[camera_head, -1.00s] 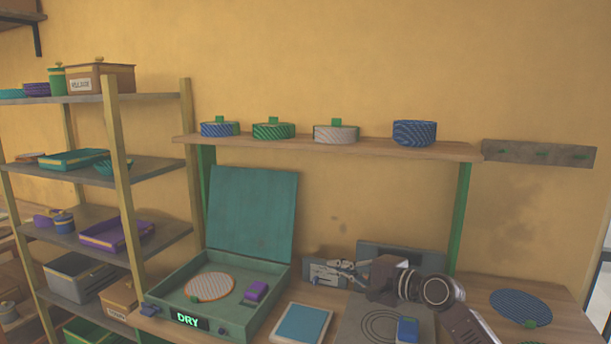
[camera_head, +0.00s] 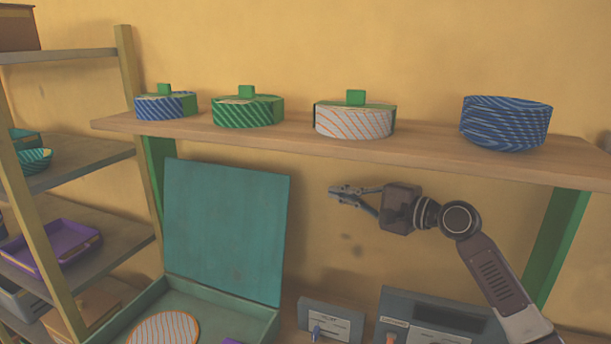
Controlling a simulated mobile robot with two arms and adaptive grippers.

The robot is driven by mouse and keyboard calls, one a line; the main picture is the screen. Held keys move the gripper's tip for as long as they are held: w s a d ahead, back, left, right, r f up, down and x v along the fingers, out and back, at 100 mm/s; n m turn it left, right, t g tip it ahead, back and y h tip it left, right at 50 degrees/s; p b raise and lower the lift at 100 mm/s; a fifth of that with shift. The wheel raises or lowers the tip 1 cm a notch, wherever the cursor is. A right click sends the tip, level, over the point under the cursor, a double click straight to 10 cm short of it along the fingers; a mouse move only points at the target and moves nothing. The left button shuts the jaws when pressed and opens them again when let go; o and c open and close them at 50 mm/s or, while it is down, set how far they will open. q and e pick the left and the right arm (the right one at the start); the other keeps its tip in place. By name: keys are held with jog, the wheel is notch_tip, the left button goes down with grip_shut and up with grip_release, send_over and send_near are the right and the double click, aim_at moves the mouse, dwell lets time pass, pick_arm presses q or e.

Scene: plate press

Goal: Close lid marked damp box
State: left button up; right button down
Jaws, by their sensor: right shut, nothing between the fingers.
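A teal box (camera_head: 225,308) sits at the lower left with its front cut off by the frame's bottom edge. Its flat teal lid (camera_head: 225,232) stands open, nearly upright at the back. A striped orange and white disc (camera_head: 165,328) lies inside. No label on the box shows now; the front sign read "DRY" in the earlier frame. No box marked damp is visible. My right gripper (camera_head: 338,193) is shut and empty, in the air right of the lid, apart from it and below the shelf. My left gripper is out of view.
A wooden shelf (camera_head: 430,148) runs above, with a blue-striped pot (camera_head: 166,104), a green-striped pot (camera_head: 248,111), a white and orange pot (camera_head: 354,120) and a blue bowl stack (camera_head: 505,122). Grey panels (camera_head: 332,320) stand lower right. A shelving rack (camera_head: 70,155) is at left.

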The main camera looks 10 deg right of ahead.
pick_arm(q)
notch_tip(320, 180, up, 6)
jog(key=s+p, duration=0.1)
jog(key=p, duration=0.5)
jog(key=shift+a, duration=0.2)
pick_arm(e)
jog(key=w+a, duration=0.4)
jog(key=a, duration=0.4)
jog(key=shift+w+a+r, duration=0.2)
jog(key=shift+r, duration=0.1)
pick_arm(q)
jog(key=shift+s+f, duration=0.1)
